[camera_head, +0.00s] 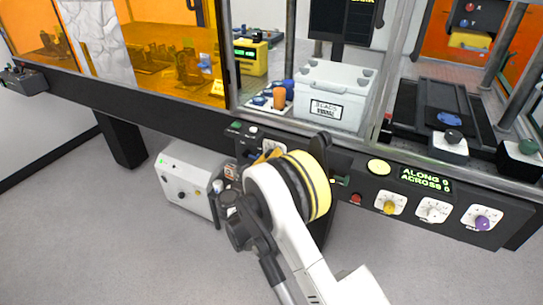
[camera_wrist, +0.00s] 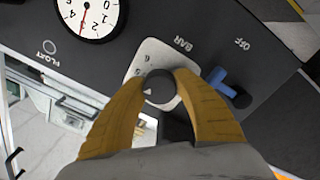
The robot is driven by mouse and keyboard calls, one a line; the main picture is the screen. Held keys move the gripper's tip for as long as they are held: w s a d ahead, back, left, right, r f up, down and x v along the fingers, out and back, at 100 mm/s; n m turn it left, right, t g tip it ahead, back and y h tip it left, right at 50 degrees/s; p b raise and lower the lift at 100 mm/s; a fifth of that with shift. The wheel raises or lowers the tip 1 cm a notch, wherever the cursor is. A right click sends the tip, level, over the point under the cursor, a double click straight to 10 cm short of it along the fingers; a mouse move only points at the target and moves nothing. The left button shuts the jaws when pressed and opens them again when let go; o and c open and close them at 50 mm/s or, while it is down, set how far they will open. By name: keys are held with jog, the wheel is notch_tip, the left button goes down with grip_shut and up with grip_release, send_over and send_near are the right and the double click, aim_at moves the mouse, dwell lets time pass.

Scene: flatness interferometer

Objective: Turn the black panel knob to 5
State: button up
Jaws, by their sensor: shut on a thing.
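The black panel knob (camera_wrist: 160,88) sits on a pale plate (camera_wrist: 151,55) marked BAR in the wrist view. My gripper (camera_wrist: 160,84) is shut on this knob, one yellow-brown finger on each side. The fingers hide most of the number scale and I cannot read the knob's setting. In the head view my arm covers the knob, and only a little of my gripper (camera_head: 268,156) shows at the front panel.
A round gauge (camera_wrist: 90,16) with a red needle and a blue valve lever (camera_wrist: 222,84) beside OFF flank the knob. Yellow (camera_head: 390,205), white (camera_head: 432,210) and purple (camera_head: 482,218) knobs lie farther right. A white box (camera_head: 187,180) stands on the floor below.

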jog(key=m, duration=0.4)
jog(key=shift+m, duration=0.3)
dwell(0.3)
jog(key=o, duration=0.9)
jog(key=shift+o, duration=0.2)
jog(key=v, duration=1.2)
jog(key=shift+r, duration=0.1)
